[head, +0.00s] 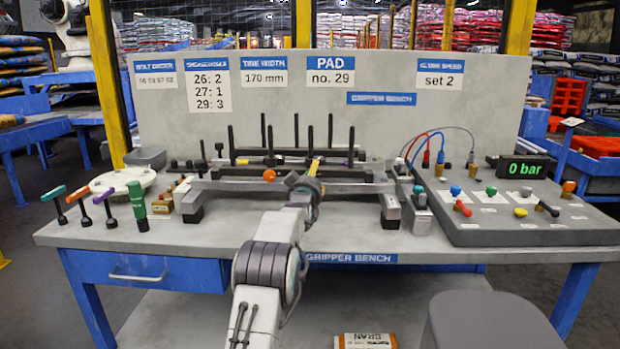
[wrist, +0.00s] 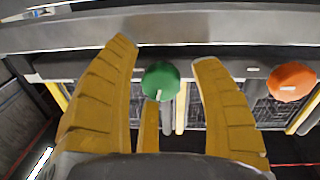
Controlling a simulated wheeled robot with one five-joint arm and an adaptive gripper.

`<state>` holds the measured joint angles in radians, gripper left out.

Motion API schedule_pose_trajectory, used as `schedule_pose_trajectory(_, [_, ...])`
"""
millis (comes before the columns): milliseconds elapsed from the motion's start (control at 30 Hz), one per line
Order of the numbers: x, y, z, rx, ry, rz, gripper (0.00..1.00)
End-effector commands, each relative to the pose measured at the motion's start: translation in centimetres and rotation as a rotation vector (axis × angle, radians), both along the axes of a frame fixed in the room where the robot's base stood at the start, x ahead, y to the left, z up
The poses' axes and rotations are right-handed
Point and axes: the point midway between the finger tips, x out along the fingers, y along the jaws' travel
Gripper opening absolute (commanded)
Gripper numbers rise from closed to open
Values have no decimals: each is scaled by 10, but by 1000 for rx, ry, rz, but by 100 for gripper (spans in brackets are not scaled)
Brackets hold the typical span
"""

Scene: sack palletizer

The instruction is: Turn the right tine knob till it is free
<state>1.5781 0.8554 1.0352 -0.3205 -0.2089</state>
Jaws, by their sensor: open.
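A round green knob (wrist: 160,81) with a short white mark shows in the wrist view, between the two yellow fingers of my gripper (wrist: 165,55). The fingers are open, one on each side of the knob, with gaps showing. An orange knob (wrist: 291,82) is at the right of the wrist view. In the head view the orange knob (head: 269,175) sits left of my gripper (head: 314,167) on the front of the tine frame (head: 345,187). The green knob is hidden there behind my gripper and wrist.
Several coloured-handled tools (head: 137,200) stand at the left of the bench (head: 180,232). A grey control panel (head: 500,228) with coloured knobs is at the right, with a display (head: 525,168) reading 0 bar. Upright black tines (head: 351,147) rise behind the frame.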

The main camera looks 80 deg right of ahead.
Motion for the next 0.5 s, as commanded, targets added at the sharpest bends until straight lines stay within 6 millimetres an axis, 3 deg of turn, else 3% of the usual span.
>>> schedule_pose_trajectory(367, [0, -1, 0, 1, 0, 0, 59])
schedule_pose_trajectory(500, [0, -1, 0, 1, 0, 0, 47])
